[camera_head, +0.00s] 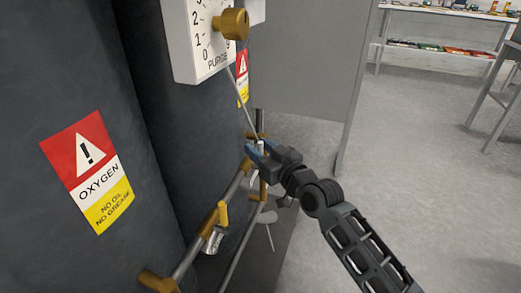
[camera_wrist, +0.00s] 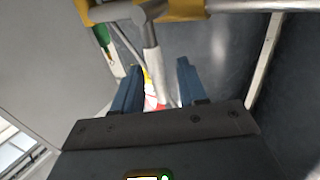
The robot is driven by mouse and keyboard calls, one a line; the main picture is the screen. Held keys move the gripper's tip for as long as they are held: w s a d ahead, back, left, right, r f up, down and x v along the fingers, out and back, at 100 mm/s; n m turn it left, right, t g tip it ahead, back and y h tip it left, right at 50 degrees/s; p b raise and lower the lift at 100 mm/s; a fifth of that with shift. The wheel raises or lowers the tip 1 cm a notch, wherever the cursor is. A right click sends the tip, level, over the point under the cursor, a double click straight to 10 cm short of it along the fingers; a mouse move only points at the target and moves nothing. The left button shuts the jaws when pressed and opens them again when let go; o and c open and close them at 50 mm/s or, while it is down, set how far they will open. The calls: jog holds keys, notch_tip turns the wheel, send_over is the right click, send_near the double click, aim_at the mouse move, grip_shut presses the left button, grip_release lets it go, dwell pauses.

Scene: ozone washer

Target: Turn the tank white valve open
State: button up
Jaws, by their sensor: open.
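My gripper (camera_head: 261,150) is at the brass-and-grey pipework beside the dark tanks in the head view. Its two blue fingers are apart. A small white piece, apparently the white valve's handle (camera_head: 261,146), shows between the fingertips. In the wrist view my gripper (camera_wrist: 159,72) is open. A pale grey-white bar (camera_wrist: 151,52) runs down from a yellow fitting (camera_wrist: 172,9) and reaches between the fingers. I cannot tell whether either finger touches it. My gripper hides part of the fittings in the head view.
A dark tank (camera_head: 75,235) with an oxygen warning label (camera_head: 88,172) stands at left. A white dial box (camera_head: 203,45) with a brass knob (camera_head: 231,24) hangs above the pipework. Open floor (camera_head: 420,190) lies at right.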

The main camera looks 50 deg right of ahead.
jog(key=shift+c, duration=0.4)
grip_shut()
jog(key=shift+r, duration=0.1)
